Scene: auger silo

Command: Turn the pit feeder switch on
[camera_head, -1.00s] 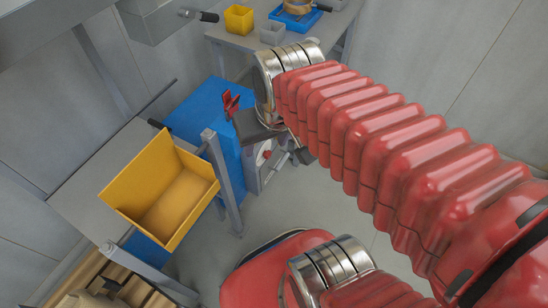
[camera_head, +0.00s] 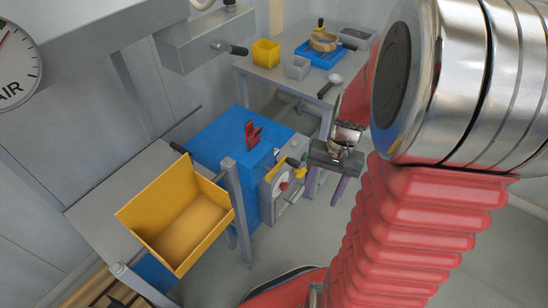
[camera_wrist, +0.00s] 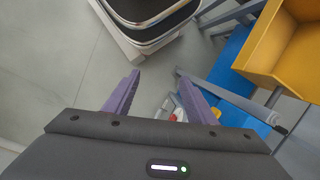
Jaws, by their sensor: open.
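A grey control panel (camera_head: 286,192) faces out from the side of the blue cabinet (camera_head: 220,137). I cannot read which control is the pit feeder switch. My gripper (camera_head: 327,184) is open and empty, just right of the panel, with its purple fingers pointing down. In the wrist view its fingers (camera_wrist: 158,98) are spread, with small red and white parts (camera_wrist: 178,114) partly hidden behind the right finger.
A yellow bin (camera_head: 185,222) on a grey frame stands left of the panel. A red bracket (camera_head: 252,134) sits on the cabinet. A table (camera_head: 270,75) with small containers stands behind. A gauge (camera_head: 15,55) shows upper left. Bare floor lies right of the panel.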

